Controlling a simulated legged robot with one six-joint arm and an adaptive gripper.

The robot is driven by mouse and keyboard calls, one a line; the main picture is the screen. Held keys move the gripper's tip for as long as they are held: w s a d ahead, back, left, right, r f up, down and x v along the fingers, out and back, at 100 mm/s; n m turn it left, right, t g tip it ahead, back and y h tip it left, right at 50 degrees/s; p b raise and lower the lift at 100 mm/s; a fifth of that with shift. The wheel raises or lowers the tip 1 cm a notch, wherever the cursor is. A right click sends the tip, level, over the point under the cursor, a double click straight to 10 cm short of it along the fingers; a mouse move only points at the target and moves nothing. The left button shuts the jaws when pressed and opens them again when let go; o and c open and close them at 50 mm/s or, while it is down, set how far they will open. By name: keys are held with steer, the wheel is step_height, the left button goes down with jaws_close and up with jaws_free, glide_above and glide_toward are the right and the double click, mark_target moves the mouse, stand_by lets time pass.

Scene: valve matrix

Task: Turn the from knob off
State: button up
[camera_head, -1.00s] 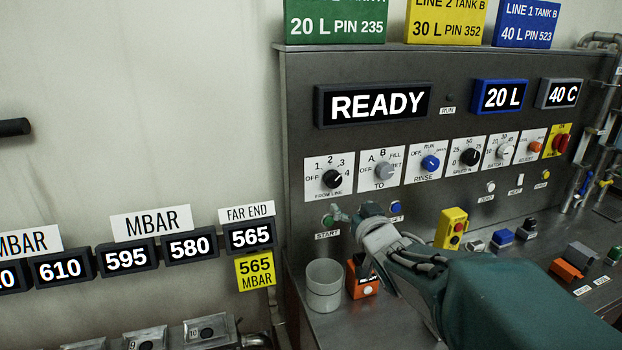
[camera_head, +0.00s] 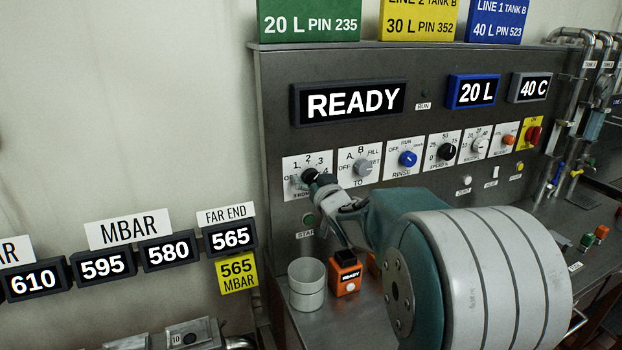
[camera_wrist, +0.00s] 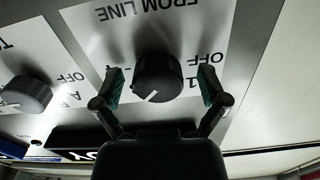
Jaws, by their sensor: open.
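The black FROM LINE knob (camera_head: 309,174) is on the leftmost white dial plate of the grey panel. In the wrist view the knob (camera_wrist: 158,76) appears upside down, its white mark pointing to the lower left, away from the OFF label at right. My gripper (camera_head: 316,180) is in front of this dial in the head view and partly hides its lower labels. In the wrist view my gripper (camera_wrist: 161,86) is open, one finger on each side of the knob, with gaps visible between. I cannot tell how deep the fingertips reach.
The TO knob (camera_head: 363,167) sits close to the right on its own plate; it shows in the wrist view (camera_wrist: 27,95) too.

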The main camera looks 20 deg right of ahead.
steer(key=shift+d, duration=0.15)
steer(key=c, duration=1.2)
steer(key=shift+o, duration=0.2)
